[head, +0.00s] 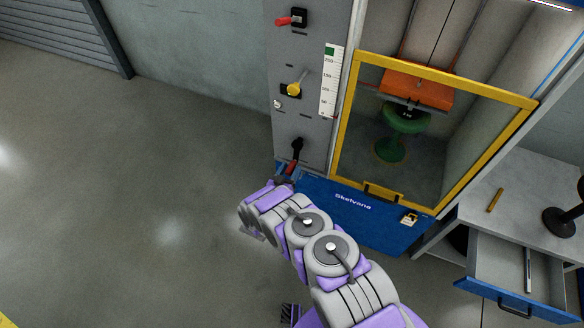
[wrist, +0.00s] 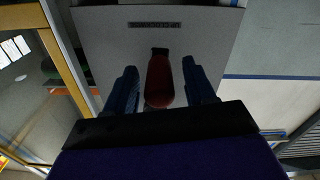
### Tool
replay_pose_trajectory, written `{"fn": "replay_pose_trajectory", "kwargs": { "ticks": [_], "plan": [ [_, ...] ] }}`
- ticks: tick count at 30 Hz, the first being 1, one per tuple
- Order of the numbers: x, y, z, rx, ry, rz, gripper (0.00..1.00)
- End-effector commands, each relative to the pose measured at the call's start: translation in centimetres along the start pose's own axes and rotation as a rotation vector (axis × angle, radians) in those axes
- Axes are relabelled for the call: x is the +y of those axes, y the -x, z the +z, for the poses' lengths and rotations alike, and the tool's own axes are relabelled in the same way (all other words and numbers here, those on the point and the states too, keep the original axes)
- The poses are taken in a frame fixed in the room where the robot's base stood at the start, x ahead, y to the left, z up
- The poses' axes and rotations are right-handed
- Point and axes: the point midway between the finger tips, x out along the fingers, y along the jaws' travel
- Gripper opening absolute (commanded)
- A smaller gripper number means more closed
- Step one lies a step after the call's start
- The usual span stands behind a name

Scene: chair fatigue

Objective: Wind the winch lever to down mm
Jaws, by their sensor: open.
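The winch lever, black with a red handle (head: 291,167), is low on the grey panel, its handle hanging down. In the wrist view the red handle (wrist: 159,82) lies between the two blue fingers of my gripper (wrist: 161,90). The fingers are open, with a gap visible on each side of the handle. In the head view my gripper (head: 285,172) is at the handle, and my wrist partly hides it. A white scale (head: 329,85) with a green patch at its top is on the panel. An orange block (head: 416,88) is above a green stool (head: 405,120) in the cabinet.
A yellow-handled switch (head: 294,89) and a red-handled switch (head: 291,19) are higher on the panel. The yellow-framed door (head: 345,110) and blue base (head: 370,225) are right of the lever. An open drawer (head: 515,280) juts out at lower right. Left floor is clear.

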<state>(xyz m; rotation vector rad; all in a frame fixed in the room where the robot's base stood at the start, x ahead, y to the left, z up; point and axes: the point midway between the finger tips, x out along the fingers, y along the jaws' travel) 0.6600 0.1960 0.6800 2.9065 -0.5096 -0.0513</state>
Motion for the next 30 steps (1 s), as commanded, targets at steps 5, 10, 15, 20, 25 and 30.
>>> {"fn": "replay_pose_trajectory", "kwargs": {
  "ticks": [5, 10, 15, 20, 25, 30],
  "plan": [
    [0.0, -2.0, 0.0, 0.002, -0.001, 0.003, 0.54],
    [0.0, -2.6, -0.1, 0.001, -0.001, 0.001, 0.54],
    [0.0, -2.6, -0.1, 0.001, -0.001, 0.001, 0.54],
    [0.0, -2.6, -0.1, 0.001, -0.001, 0.001, 0.45],
    [0.0, -2.6, -0.1, 0.001, -0.001, 0.001, 0.28],
    [-0.1, -2.6, -0.1, 0.001, -0.001, 0.0, 0.12]
  ]
}}
